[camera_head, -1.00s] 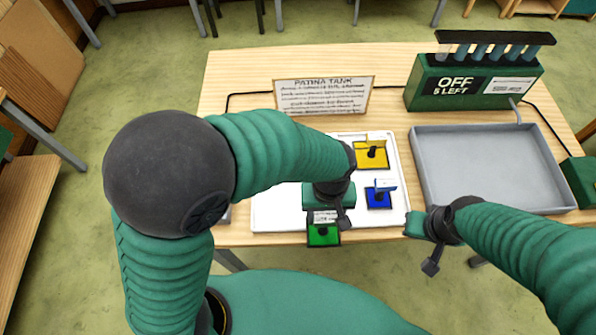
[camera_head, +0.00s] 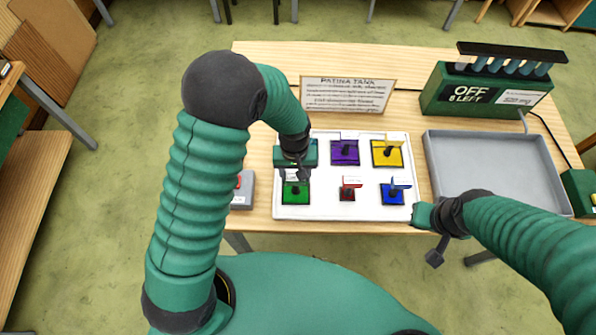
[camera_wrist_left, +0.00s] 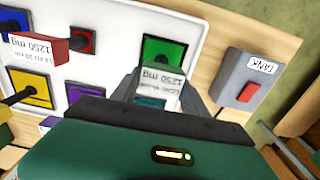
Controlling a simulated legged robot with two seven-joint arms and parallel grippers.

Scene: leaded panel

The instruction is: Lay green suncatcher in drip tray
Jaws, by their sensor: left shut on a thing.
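The green suncatcher (camera_head: 296,193) is a dark-edged green square with an upright white tag. It is at the front left corner of the white board (camera_head: 320,206). My left gripper (camera_head: 296,175) is above it and shut on its tag; the wrist view shows the tag (camera_wrist_left: 158,82) between the fingers and the green pane (camera_wrist_left: 162,49) beyond. I cannot tell whether the pane touches the board. The drip tray (camera_head: 431,163) is grey, shallow and empty, to the right of the board.
Purple (camera_head: 345,152), yellow (camera_head: 387,153), red (camera_head: 347,194) and blue (camera_head: 392,194) suncatchers stand close by on the board. A grey box with a red button (camera_head: 241,188) is left of it. A sign (camera_head: 347,94) and a green dispenser (camera_head: 482,92) stand behind.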

